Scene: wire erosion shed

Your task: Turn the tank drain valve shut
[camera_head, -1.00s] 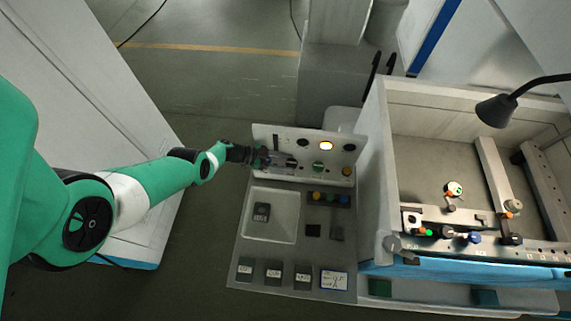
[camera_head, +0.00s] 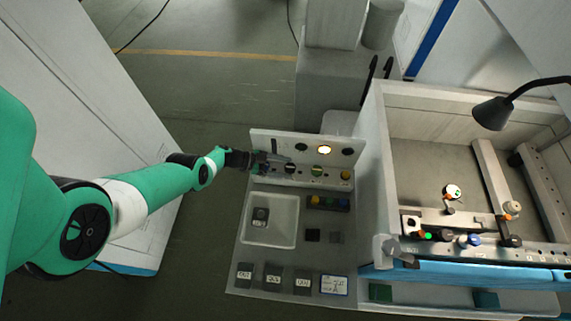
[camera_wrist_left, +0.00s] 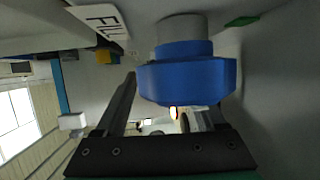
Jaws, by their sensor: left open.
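A blue knob (camera_wrist_left: 187,80) on a grey stem fills the upper middle of the left wrist view. I cannot tell from the pictures whether it is the tank drain valve, and I cannot pick it out in the head view. My left gripper (camera_head: 262,162) is at the left end of the upright control panel (camera_head: 315,178). In the wrist view the gripper (camera_wrist_left: 160,110) is open. One finger stands left of the knob; the other is largely hidden by it. The knob is not clearly gripped. My right gripper is out of view.
A lit button (camera_head: 325,150) and several other controls sit on the panel. A white label (camera_wrist_left: 98,18) is beside the knob.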

